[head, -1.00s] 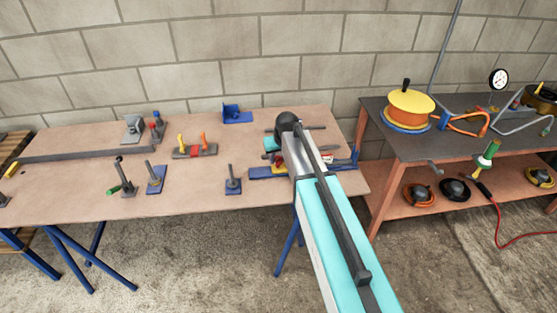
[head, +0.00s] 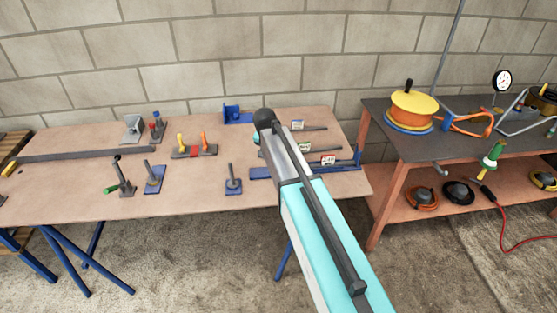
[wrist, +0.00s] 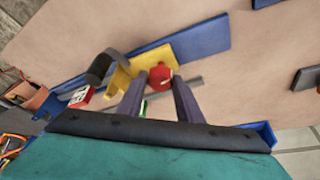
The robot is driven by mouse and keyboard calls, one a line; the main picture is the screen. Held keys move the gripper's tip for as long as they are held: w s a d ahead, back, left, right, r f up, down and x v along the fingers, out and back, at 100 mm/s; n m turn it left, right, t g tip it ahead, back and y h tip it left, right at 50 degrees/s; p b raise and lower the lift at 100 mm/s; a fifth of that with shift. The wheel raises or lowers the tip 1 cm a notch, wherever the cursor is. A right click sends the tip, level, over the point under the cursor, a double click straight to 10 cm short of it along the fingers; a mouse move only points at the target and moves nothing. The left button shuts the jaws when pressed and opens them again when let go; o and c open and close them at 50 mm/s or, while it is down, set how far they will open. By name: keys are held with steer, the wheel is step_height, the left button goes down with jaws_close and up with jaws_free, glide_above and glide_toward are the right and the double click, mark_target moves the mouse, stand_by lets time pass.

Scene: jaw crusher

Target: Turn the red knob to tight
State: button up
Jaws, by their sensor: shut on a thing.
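In the wrist view, the red knob (wrist: 161,76) sits between the two dark fingertips of my gripper (wrist: 159,80), which is shut on it. A yellow part (wrist: 125,76) lies beside and behind the knob, with a dark curved piece (wrist: 99,69) to its left. A blue plate (wrist: 201,44) extends from the yellow part to the upper right. In the head view, my arm hides the knob and gripper. No tight mark can be read.
Label cards stand on the table (head: 80,190): one with red (head: 328,160), one with green (head: 303,147), one with blue (head: 297,124). A blue rail (head: 345,168) lies at the right. Several clamps stand left, including one with yellow and orange handles (head: 195,150).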

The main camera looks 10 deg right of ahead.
steer(key=shift+m+h+b, duration=0.35)
steer(key=shift+m+h, duration=0.05)
steer(key=shift+m, duration=0.7)
steer(key=o, duration=1)
steer(key=shift+o, duration=0.2)
steer(key=b+v, duration=0.2)
steer(key=v, duration=1.1)
steer(key=shift+w+a+r, duration=0.2)
steer(key=shift+r, duration=0.25)
steer(key=shift+g, duration=0.3)
